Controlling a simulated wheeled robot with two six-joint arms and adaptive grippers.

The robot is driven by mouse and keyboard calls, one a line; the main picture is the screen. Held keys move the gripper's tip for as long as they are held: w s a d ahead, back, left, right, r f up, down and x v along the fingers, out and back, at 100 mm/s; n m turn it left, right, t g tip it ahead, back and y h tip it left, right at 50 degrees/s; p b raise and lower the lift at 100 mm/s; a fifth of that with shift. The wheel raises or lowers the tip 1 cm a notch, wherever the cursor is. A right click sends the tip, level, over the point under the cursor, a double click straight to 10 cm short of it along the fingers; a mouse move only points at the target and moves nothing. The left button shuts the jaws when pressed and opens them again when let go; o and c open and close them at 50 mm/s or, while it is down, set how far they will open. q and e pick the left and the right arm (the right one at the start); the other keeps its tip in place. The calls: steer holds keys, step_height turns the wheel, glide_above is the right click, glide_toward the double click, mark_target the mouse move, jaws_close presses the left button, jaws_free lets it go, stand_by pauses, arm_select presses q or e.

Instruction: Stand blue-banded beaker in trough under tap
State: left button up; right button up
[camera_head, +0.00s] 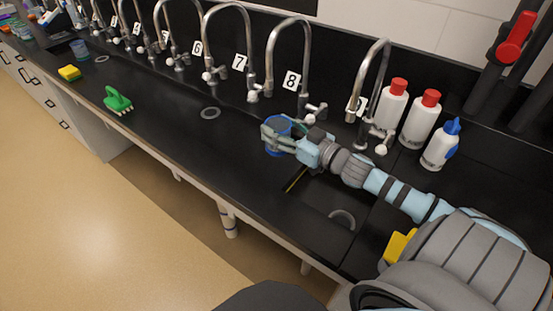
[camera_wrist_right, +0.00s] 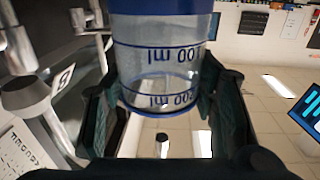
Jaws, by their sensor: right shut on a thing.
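The blue-banded beaker (camera_head: 277,123) is clear with blue markings. My right gripper (camera_head: 282,138) is shut on it, in front of the tap numbered 8 (camera_head: 290,62). In the right wrist view the beaker (camera_wrist_right: 160,62) fills the space between the dark fingers (camera_wrist_right: 158,112), and its volume lines and print show inverted. The gripper hides part of the beaker in the head view, and I cannot tell whether its base touches anything. The black trough (camera_head: 318,196) lies below and in front of the taps; my arm covers part of it. My left gripper is out of view.
Several numbered taps line the back, including 7 (camera_head: 238,55). Two red-capped bottles (camera_head: 419,118) and a blue-topped bottle (camera_head: 441,146) stand right of the taps. A green brush (camera_head: 118,100), a yellow sponge (camera_head: 69,73) and a bluish vessel (camera_head: 80,49) sit further left.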

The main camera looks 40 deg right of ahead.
steer(key=f+b, duration=0.2)
steer(key=f, duration=0.1)
steer(key=f+b, duration=0.1)
steer(key=f, duration=0.1)
steer(key=shift+s+b, duration=0.3)
steer(key=shift+s, duration=0.1)
steer(key=shift+w+f, duration=0.1)
steer(key=shift+f, duration=0.05)
steer(key=shift+r, duration=0.2)
steer(key=shift+c, duration=0.4)
steer(key=shift+f, duration=0.1)
steer(key=o, duration=1.1)
